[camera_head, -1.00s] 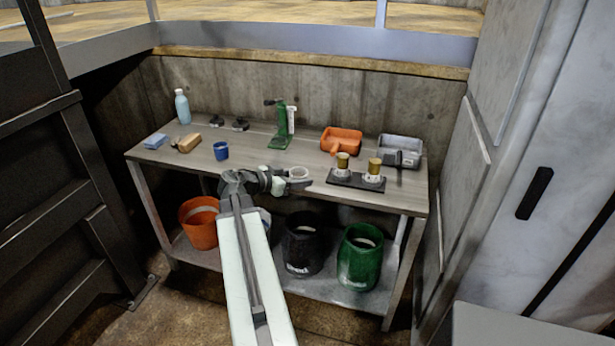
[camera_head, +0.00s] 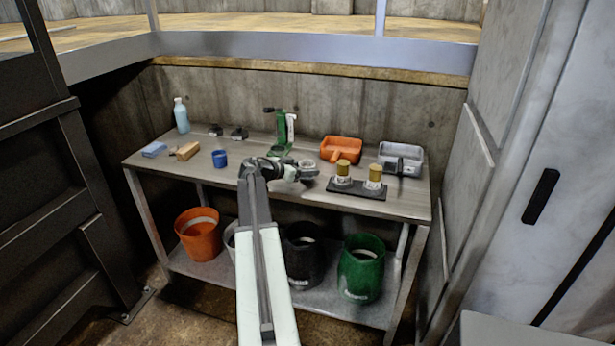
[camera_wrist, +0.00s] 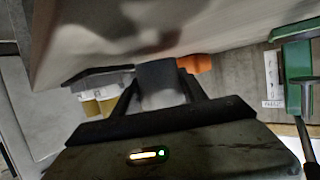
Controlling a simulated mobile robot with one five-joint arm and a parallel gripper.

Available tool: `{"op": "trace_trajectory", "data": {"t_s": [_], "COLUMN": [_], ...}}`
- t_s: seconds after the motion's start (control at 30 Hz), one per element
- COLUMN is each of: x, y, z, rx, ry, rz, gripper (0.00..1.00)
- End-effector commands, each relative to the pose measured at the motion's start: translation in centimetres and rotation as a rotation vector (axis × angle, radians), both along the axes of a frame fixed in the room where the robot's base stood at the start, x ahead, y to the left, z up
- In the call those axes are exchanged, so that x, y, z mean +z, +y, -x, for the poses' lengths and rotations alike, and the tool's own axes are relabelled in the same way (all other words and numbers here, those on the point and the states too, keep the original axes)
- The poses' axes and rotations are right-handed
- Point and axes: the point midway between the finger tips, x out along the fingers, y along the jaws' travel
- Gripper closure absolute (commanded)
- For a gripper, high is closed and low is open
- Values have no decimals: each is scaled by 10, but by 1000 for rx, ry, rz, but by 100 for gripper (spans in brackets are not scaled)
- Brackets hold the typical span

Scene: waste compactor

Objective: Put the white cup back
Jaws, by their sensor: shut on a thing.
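My gripper (camera_head: 304,170) is above the middle of the workbench, left of the black tray (camera_head: 357,190). In the head view the cup (camera_head: 310,166) is small, at the end of my arm, and mostly hidden by my gripper. I cannot tell from the head view whether it touches the bench. The black tray carries two gold-topped, white-based containers (camera_head: 343,172).
A blue cup (camera_head: 220,159), a tan block (camera_head: 187,151) and a blue bottle (camera_head: 181,116) stand left. A green stand (camera_head: 283,130) is behind my gripper. Several buckets stand below. The bench's front left is clear.

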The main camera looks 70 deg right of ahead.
Motion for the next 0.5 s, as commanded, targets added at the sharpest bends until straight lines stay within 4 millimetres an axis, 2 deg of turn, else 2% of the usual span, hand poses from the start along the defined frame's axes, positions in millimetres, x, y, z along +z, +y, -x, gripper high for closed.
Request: {"op": "trace_trajectory", "data": {"t_s": [0.03, 0.27, 0.4, 0.43, 0.5], "x": [-16, -11, -16, -15, -14], "y": [0, 0, 0, 0, 0], "z": [0, 0, -1, -1, -1], "rx": [0, 0, 0, 0, 0], "ry": [0, 0, 0, 0, 0], "rz": [0, 0, 0, 0, 0], "gripper": [100, 100, 100, 44, 28]}}
